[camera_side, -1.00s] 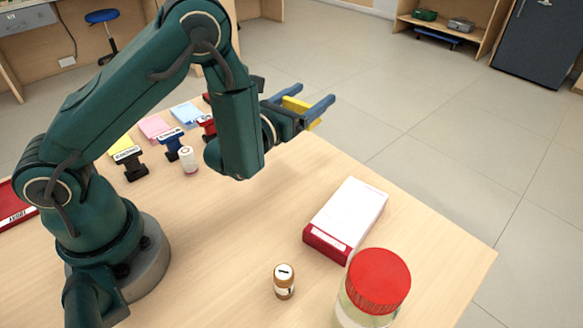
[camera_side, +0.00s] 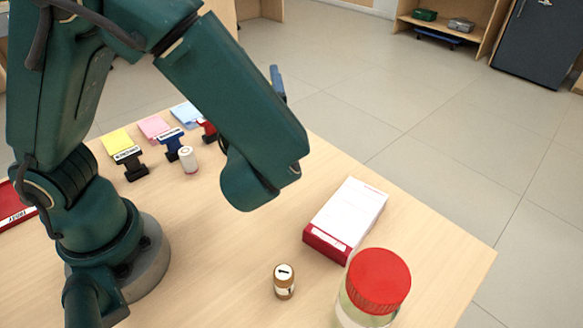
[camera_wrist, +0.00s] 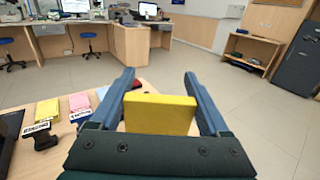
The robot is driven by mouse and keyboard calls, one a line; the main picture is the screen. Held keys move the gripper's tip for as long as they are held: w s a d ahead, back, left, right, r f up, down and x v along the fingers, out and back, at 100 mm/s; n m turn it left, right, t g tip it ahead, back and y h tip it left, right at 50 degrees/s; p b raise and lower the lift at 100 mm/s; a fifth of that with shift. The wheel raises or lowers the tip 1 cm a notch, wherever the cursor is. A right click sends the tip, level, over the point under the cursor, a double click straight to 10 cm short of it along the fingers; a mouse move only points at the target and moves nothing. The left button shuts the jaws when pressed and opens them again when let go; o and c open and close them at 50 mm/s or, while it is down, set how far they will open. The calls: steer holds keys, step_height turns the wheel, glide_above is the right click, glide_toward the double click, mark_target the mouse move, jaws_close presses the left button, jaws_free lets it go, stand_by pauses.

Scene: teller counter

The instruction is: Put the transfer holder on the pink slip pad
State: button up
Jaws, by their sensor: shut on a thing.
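My gripper (camera_wrist: 158,80) is shut on a yellow block (camera_wrist: 160,115), held between its two blue fingers in the wrist view. In the side view my arm hides the block and all but a blue fingertip. The pink slip pad (camera_side: 154,127) lies flat at the far left of the counter, and also shows in the wrist view (camera_wrist: 80,101), left of my gripper. A black labelled holder (camera_side: 131,161) and a blue labelled holder (camera_side: 172,144) stand in front of the pads. Their labels are too small to read, so I cannot tell which thing is the transfer holder.
A yellow pad (camera_side: 117,141) and a light blue pad (camera_side: 186,113) flank the pink one. A red holder (camera_side: 208,128) and white bottle (camera_side: 188,160) stand near. A red-and-white box (camera_side: 346,215), brown bottle (camera_side: 284,281) and red-lidded jar (camera_side: 378,285) stand nearer the camera.

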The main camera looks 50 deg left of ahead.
steer(key=s+a+f+n+g+y, duration=0.25)
steer(key=s+f+n+g, duration=0.9)
steer(key=g, duration=0.65)
steer(key=s+d+r+n+g+h, duration=0.1)
steer(key=s+d+n+g+h, duration=0.35)
steer(key=d+n+h, duration=0.35)
steer(key=s+d+n+g+h, duration=0.3)
steer(key=n+g+h, duration=0.3)
steer(key=h, duration=0.4)
steer(key=w+d+r+n+t+h, duration=0.2)
steer(key=w+d+n+t+h, duration=0.3)
steer(key=h, duration=0.3)
steer(key=w+d+r+n+t+h, duration=0.2)
steer(key=w+r+n+t+h, duration=0.1)
steer(key=w+n+t+h, duration=0.3)
steer(key=w+a+r+n+t+h, duration=0.1)
steer(key=w+a+n+t, duration=0.35)
steer(key=w+t, duration=0.25)
steer(key=w+a+r+n+t+h, duration=0.1)
steer(key=w+a+n+t, duration=0.2)
steer(key=w+n+t, duration=0.35)
glide_above(358, 215)
step_height(358, 215, down, 7)
steer(key=shift+r, duration=0.2)
steer(key=shift+f, duration=2)
steer(key=shift+f, duration=0.1)
